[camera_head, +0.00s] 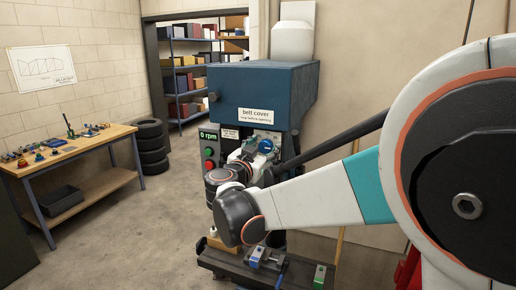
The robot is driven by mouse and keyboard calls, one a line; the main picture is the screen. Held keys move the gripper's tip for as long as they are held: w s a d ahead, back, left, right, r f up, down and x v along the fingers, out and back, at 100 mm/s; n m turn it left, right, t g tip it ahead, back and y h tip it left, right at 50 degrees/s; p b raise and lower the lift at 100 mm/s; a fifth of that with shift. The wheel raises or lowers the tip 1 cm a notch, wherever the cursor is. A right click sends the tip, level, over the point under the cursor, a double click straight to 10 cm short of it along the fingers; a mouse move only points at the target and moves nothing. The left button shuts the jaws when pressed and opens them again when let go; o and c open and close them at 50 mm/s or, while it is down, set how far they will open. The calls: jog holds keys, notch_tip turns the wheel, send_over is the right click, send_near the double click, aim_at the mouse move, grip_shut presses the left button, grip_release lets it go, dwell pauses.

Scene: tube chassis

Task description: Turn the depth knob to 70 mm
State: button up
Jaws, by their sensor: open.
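A small blue round part (266,146), which looks like the depth knob, sits on the front of the drill press below its blue head. Its scale and setting are too small to read. My gripper (254,149) is at the end of my arm, just left of the blue part, and is open. The fingers are small and partly hidden by my wrist, so I cannot tell whether they touch the knob.
The blue belt cover (262,88) overhangs the knob. A speed display (208,135) reads 0 rpm, above a green and a red button (209,165). A dark lever (330,139) slants up right. The drill table (226,262) carries a blue vise (257,256). A workbench (70,150) stands left.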

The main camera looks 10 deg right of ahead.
jog(key=c, duration=1.1)
jog(key=shift+o, duration=0.2)
